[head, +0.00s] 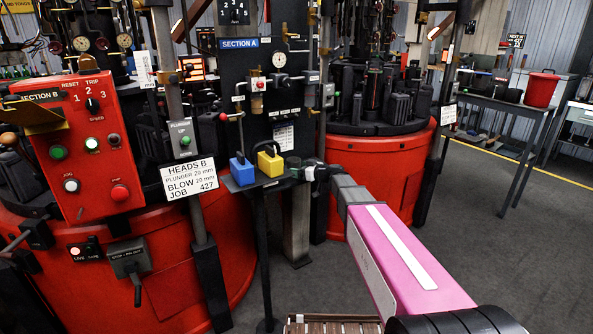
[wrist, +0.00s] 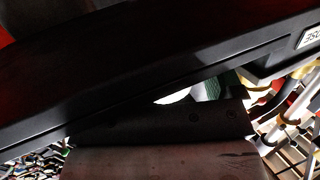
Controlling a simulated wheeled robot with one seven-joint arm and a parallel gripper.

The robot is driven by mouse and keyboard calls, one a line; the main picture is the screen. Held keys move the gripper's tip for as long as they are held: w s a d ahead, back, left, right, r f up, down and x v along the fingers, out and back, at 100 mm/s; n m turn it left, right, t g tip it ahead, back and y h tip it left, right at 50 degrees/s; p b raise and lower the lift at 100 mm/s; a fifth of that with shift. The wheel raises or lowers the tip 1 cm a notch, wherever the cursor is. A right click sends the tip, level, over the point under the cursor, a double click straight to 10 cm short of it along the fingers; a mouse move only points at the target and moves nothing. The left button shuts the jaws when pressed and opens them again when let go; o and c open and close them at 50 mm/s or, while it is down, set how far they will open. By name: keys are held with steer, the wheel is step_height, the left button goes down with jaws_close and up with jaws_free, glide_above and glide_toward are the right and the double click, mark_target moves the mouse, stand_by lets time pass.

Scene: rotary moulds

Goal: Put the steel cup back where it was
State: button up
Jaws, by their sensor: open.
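I cannot make out a steel cup in either view. In the head view my pink arm reaches from the lower right to a small stand, and my gripper (head: 308,172) is at its far end, just right of a yellow padlock (head: 270,160). The gripper is open, and I see nothing held in it. The fingertips are small and dark against the machinery. The wrist view is mostly filled by a close black bar (wrist: 150,75) and a dark brownish surface (wrist: 165,160). A small pale patch (wrist: 172,97) shows between them, too little to identify.
A blue padlock (head: 242,171) is beside the yellow one on the stand. Red rotary machines stand left and behind, with a red control panel (head: 78,145) at left. A bench at right holds a red pot (head: 541,90). The grey floor (head: 500,250) at right is open.

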steer(key=v, duration=1)
steer(key=s+d+f+m+g+h, duration=0.2)
steer(key=s+f+m+g+h, duration=0.1)
steer(key=s+f, duration=0.45)
steer(key=s+d+f+m+g+h, duration=0.2)
steer(key=s+f+g+h, duration=0.15)
steer(key=s+f, duration=0.4)
steer(key=s+d+f+m+g+h, duration=0.2)
steer(key=s+d+f+m+h, duration=0.2)
steer(key=s+d, duration=0.5)
steer(key=s+m+h, duration=0.2)
steer(key=s+h, duration=0.1)
steer(key=shift+s+d+g, duration=0.2)
steer(key=shift+d+g, duration=0.1)
steer(key=shift+g, duration=0.05)
